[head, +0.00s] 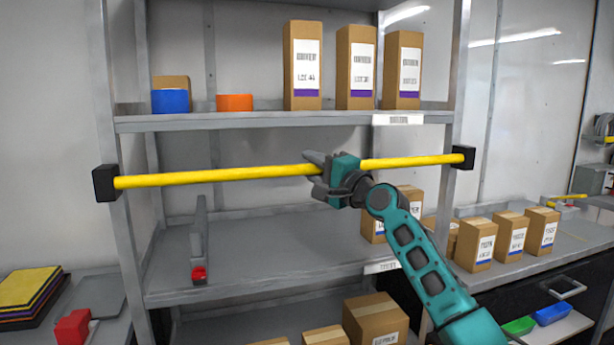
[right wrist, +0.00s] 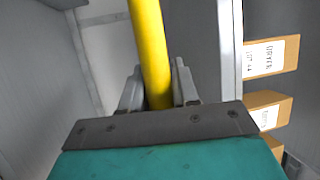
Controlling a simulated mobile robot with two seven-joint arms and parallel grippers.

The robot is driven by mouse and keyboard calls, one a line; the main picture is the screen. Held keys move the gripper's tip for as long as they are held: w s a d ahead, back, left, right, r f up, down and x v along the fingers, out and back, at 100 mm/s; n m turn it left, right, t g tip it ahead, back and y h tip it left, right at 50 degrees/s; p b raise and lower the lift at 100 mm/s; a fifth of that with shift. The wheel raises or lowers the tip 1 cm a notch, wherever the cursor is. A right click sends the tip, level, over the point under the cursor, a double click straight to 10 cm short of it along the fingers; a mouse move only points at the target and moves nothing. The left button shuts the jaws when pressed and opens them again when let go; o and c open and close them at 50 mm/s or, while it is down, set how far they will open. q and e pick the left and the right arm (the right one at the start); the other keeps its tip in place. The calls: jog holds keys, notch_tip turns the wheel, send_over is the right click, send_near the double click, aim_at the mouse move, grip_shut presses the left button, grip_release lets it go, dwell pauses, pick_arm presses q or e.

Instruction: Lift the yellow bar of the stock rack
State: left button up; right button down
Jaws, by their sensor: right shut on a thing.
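The yellow bar (head: 220,176) runs across the front of the grey stock rack (head: 280,123), between a black bracket (head: 105,182) on the left post and another black bracket (head: 462,157) on the right post. Its right end looks slightly higher than its left in the head view. My right gripper (head: 318,172) is shut on the bar, a little right of its middle. In the right wrist view the bar (right wrist: 149,45) passes between the two fingers (right wrist: 157,88). The grip hides a short part of the bar. My left gripper is not in view.
Tall boxes (head: 356,68), a blue bin (head: 170,101) and an orange bin (head: 235,102) stand on the shelf above the bar. Behind my right arm are boxes (head: 373,228) on the lower shelf. A grey upright piece with a red end (head: 199,275) stands at left.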

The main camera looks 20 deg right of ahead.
jog(key=shift+r, duration=0.3)
jog(key=c, duration=1.2)
grip_release()
jog(key=shift+c, duration=0.2)
jog(key=o, duration=0.3)
jog(key=shift+f, duration=0.15)
jog(key=v, duration=1.3)
jog(key=shift+b, duration=0.3)
